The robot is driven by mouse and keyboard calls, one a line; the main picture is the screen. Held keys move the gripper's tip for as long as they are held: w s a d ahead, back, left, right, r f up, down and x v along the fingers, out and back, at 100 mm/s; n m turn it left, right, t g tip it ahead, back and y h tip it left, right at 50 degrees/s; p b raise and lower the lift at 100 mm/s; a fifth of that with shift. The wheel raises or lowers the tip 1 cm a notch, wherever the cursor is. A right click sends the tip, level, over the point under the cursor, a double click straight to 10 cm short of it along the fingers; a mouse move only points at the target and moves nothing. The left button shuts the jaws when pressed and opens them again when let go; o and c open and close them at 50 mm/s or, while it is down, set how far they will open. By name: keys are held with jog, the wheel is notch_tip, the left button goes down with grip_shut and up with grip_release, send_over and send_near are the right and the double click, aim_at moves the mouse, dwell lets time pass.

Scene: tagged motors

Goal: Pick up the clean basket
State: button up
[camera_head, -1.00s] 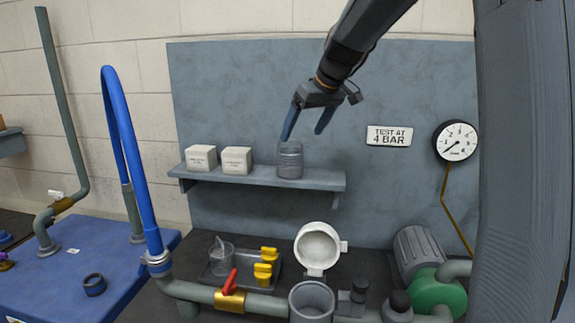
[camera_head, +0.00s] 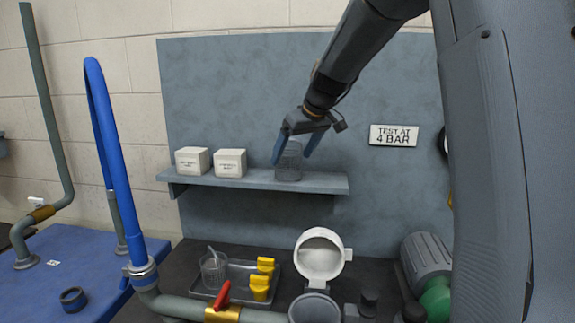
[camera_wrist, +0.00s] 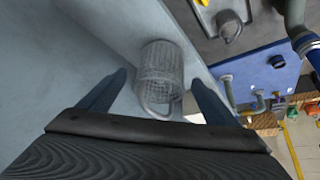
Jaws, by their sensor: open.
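The clean basket, a grey mesh cylinder (camera_head: 289,164), stands upright on the right part of the wall shelf (camera_head: 240,181). My gripper (camera_head: 291,160) is open, its two blue fingers pointing down at the basket's upper part, one on either side in the head view. In the wrist view the basket (camera_wrist: 161,67) lies ahead between the open fingers (camera_wrist: 160,90), with its looped handle toward me. Whether either finger touches it cannot be told.
Two white boxes (camera_head: 192,160) (camera_head: 230,163) stand left of the basket on the shelf. Below are a metal tray (camera_head: 206,292) with another basket (camera_head: 213,270) and yellow parts (camera_head: 262,279), and a strainer housing with its white lid open (camera_head: 320,255). A blue hose (camera_head: 118,170) rises at left.

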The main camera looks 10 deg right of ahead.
aim_at(288, 162)
jog(key=shift+p+x, duration=1)
jog(key=shift+x, duration=1.3)
jog(key=shift+a, duration=0.1)
jog(key=shift+c, duration=0.3)
jog(key=c, duration=1.2)
jog(key=shift+r, duration=0.1)
